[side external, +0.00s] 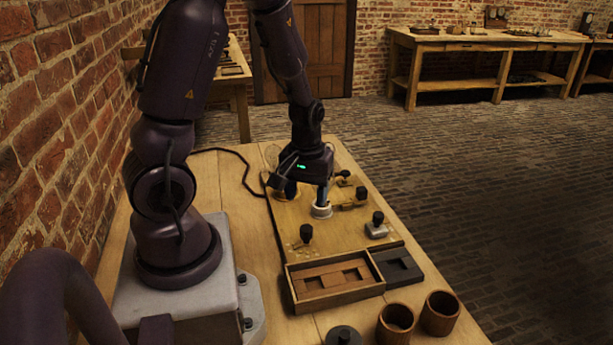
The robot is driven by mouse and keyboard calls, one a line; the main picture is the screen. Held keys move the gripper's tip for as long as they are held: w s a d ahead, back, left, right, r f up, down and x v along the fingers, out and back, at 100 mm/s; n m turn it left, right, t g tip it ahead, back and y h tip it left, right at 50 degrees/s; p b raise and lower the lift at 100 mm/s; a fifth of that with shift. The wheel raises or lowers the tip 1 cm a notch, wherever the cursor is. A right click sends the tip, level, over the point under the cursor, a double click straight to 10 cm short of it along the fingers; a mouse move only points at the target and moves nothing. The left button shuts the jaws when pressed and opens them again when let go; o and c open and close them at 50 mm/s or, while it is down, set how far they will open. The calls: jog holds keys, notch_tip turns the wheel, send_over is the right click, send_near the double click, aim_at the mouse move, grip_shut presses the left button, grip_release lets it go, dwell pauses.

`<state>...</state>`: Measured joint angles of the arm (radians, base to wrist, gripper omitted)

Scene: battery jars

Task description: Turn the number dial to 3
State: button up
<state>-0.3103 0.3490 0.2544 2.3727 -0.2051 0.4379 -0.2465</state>
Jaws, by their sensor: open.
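A wooden board (345,228) on the bench carries several small fittings. A pale round piece (320,211) sits on it, directly below one finger of my gripper (307,192); it may be the number dial, but no numbers can be read. A brass-coloured round piece (287,197) shows partly behind my gripper's left side, so I cannot tell which is the dial. My gripper is open, low over the board, with nothing visibly held. Whether a finger touches the pale piece cannot be told from this angle.
Black-knobbed fittings (376,225) stand on the board right of and in front of my gripper. A wooden tray (335,290), a dark tray (398,266), two wooden cups (440,314) and a dark round lid (343,336) lie nearer the camera. A black cable (235,152) runs behind.

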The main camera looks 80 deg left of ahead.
jog(key=shift+r, duration=2.05)
jog(key=s+d+r+m+t, duration=0.2)
jog(key=d+r+m, duration=0.3)
jog(key=d+r, duration=0.2)
jog(key=s+d+r+m+t, duration=0.2)
jog(key=d+r+m, duration=0.4)
jog(key=r, duration=0.4)
jog(key=shift+d+r+t, duration=0.4)
jog(key=shift+d+t, duration=0.25)
jog(key=shift+t, duration=0.15)
jog(key=shift+c, duration=0.4)
